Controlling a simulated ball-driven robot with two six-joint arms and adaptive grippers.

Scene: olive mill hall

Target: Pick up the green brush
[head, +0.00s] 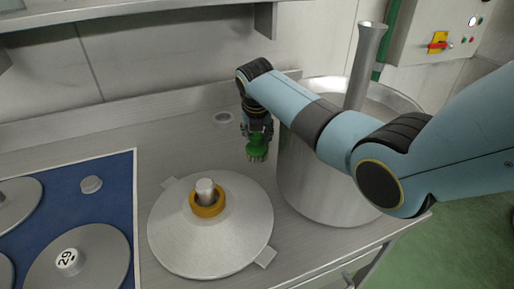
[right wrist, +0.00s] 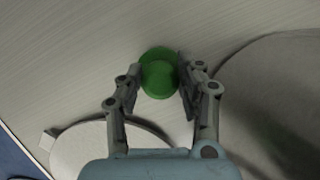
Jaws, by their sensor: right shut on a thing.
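The green brush (head: 257,145) is a small round-knobbed brush with pale bristles pointing down, left of the large steel pot in the head view. My right gripper (head: 257,130) points down over it and is shut on its upper part. In the right wrist view the brush (right wrist: 158,78) sits between the two fingers of my right gripper (right wrist: 158,82). I cannot tell whether the bristles touch the steel worktop. My left gripper is not in view.
The large steel pot (head: 300,185) stands close on the right, under my right arm. A conical metal lid (head: 180,235) with a yellow ring lies in front. A blue mat (head: 110,180) with metal discs is at left.

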